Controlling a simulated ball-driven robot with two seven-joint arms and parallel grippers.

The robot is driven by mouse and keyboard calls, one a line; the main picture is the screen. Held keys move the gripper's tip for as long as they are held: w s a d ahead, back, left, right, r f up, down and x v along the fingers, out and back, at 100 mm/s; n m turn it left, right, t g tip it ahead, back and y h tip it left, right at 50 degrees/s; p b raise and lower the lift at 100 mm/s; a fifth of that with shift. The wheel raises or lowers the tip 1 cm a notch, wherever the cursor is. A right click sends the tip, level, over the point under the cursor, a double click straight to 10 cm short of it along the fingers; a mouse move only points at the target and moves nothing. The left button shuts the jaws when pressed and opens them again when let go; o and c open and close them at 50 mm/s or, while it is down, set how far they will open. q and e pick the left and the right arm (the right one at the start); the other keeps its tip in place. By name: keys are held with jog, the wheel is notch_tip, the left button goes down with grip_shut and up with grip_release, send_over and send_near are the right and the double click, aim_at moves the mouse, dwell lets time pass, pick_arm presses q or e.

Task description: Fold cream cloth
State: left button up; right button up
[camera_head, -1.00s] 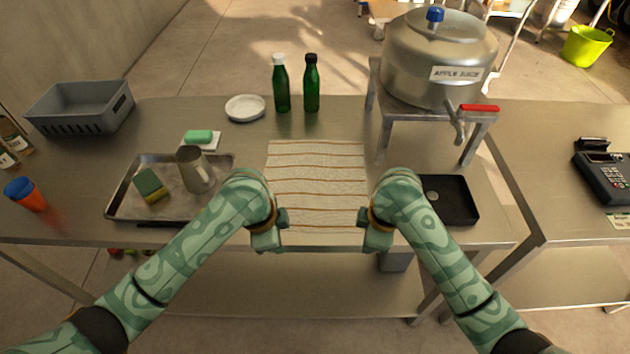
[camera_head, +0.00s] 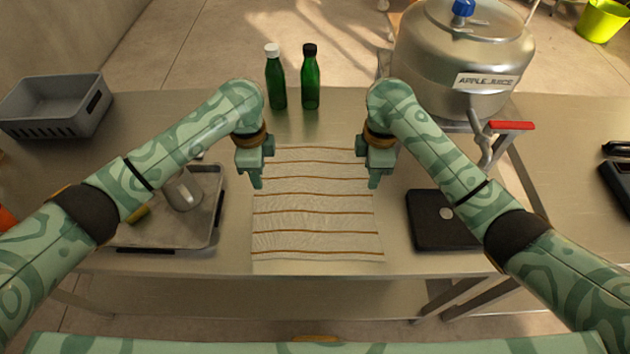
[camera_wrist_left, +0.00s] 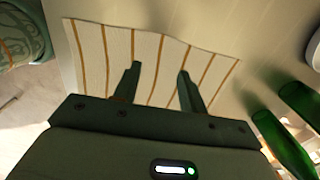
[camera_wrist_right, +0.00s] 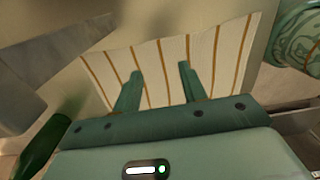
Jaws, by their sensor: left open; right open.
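The cream cloth (camera_head: 315,215) with brown stripes lies flat and spread out on the metal table, its near edge close to the table's front edge. It also shows in the left wrist view (camera_wrist_left: 150,50) and the right wrist view (camera_wrist_right: 205,60). My left gripper (camera_head: 256,180) is open and empty above the cloth's left edge, toward its far half. My right gripper (camera_head: 375,180) is open and empty above the cloth's right edge at about the same depth. In both wrist views the fingers (camera_wrist_left: 158,78) stand apart over the cloth. I cannot tell their exact height above it.
Two green bottles (camera_head: 277,80) (camera_head: 310,80) stand behind the cloth. The steel juice dispenser (camera_head: 460,55) with a red-handled tap stands at the back right. A black tray (camera_head: 440,230) lies right of the cloth. A metal tray (camera_head: 205,215) with a mug (camera_head: 183,193) is left.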

aim_at(264, 197)
pick_arm(q)
notch_tip(264, 197, down, 8)
jog(key=shift+r, duration=0.25)
pick_arm(e)
notch_tip(264, 197, down, 8)
jog(key=shift+s+r, duration=0.1)
jog(key=shift+r, duration=0.15)
pick_arm(q)
jog(key=shift+s, duration=0.1)
pick_arm(e)
jog(key=shift+s, duration=0.1)
pick_arm(q)
jog(key=shift+f, duration=0.1)
pick_arm(e)
jog(key=shift+f, duration=0.1)
pick_arm(q)
jog(key=shift+f, duration=0.1)
jog(key=shift+c, duration=0.4)
pick_arm(e)
jog(key=shift+f, duration=0.1)
jog(key=shift+c, duration=0.4)
pick_arm(q)
grip_shut()
pick_arm(e)
grip_shut()
